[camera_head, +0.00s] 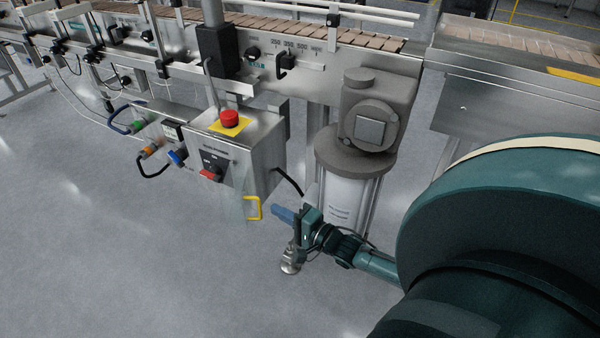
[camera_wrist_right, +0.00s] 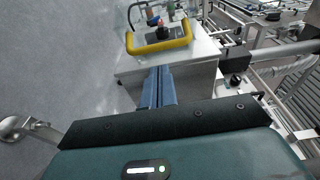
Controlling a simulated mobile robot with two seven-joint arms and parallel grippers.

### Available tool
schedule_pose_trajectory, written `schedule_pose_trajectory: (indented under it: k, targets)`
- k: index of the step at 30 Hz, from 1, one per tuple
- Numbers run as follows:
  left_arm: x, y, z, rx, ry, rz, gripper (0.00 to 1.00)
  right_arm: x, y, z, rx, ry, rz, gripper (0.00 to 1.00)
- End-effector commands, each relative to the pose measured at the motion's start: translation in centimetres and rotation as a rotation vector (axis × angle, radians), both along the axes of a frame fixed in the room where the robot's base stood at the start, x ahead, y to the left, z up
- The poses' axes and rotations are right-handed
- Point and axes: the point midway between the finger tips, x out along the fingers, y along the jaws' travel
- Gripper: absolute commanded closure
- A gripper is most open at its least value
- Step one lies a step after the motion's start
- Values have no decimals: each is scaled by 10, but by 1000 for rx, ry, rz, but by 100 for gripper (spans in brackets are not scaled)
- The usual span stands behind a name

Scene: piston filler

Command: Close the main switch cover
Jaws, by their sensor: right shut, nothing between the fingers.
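The control box (camera_head: 268,160) carries a red main switch (camera_head: 210,174) on its front face. A faint see-through cover with a yellow handle (camera_head: 253,208) stands out from the box, open, with the switch uncovered. The handle also shows in the right wrist view (camera_wrist_right: 160,46). My right gripper (camera_head: 280,213) has its blue fingers together and empty, just right of the yellow handle and apart from it in the head view. In the right wrist view the fingers (camera_wrist_right: 158,88) point towards the handle. The cover's clear panel and hinge are hard to make out. My left gripper is out of view.
A red emergency button (camera_head: 230,118) on a yellow plate sits atop the box. Coloured plugs with cables (camera_head: 150,151) are on its left. A grey motor (camera_head: 372,120) on a column stands right of the box, behind my right gripper. Open floor lies in front.

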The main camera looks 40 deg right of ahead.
Motion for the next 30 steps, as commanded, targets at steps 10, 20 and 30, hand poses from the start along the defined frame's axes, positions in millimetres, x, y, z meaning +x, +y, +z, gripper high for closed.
schedule_pose_trajectory:
  k: [10, 20, 30]
  targets:
    - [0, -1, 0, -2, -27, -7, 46, 9, 15, 1, -2, -1, -1, 100]
    - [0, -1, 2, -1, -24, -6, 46, 9, 16, 1, 0, -2, -7, 100]
    - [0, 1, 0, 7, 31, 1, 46, 10, 24, 1, 0, -7, -59, 100]
